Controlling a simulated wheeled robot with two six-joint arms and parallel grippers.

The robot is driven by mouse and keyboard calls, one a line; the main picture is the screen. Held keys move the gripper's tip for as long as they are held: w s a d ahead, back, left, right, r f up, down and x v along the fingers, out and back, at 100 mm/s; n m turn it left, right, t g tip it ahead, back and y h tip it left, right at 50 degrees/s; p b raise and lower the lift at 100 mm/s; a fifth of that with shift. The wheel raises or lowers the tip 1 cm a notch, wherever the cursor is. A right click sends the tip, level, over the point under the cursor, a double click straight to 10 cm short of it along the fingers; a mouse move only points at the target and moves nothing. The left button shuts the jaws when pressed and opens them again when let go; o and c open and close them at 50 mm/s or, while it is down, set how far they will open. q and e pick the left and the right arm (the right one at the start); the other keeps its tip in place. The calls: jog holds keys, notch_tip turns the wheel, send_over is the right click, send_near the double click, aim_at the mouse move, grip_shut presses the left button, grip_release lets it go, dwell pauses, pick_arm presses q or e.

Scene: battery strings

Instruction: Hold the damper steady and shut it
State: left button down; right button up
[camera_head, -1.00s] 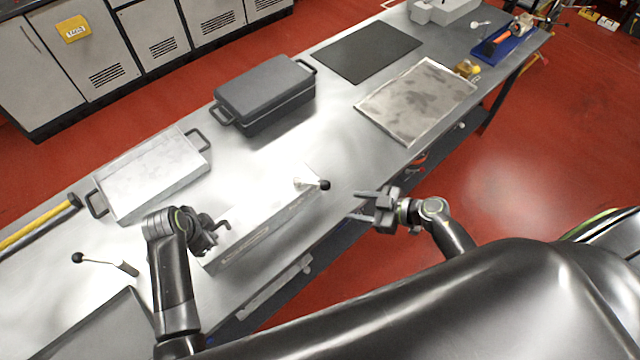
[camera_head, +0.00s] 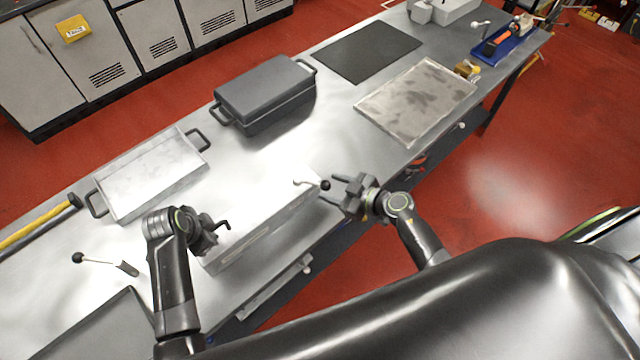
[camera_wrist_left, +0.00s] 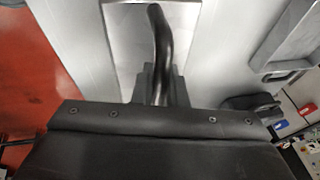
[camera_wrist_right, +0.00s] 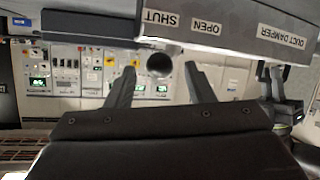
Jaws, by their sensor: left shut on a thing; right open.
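The duct damper (camera_head: 268,232) is a long pale metal box near the table's front edge. My left gripper (camera_head: 212,232) is shut on the black curved handle (camera_wrist_left: 160,45) at its left end. A thin lever with a black knob (camera_head: 325,185) stands at its right end. My right gripper (camera_head: 338,190) is open, just right of the knob. In the right wrist view the knob (camera_wrist_right: 159,65) shows between the open fingers; I cannot tell whether they touch it. The labels SHUT (camera_wrist_right: 160,18), OPEN (camera_wrist_right: 207,26) and DUCT DAMPER (camera_wrist_right: 286,38) show on the box's face.
A lidded grey box (camera_head: 265,92) and a pale metal box (camera_head: 155,178) with handles stand behind the damper. Another black-knobbed lever (camera_head: 78,258) is at the left. A dark mat (camera_head: 366,50) and a stained plate (camera_head: 417,98) lie further right. Bare tabletop lies between.

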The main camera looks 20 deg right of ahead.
aim_at(330, 187)
jog(key=shift+x, duration=1.65)
jog(key=shift+c, duration=0.5)
grip_shut()
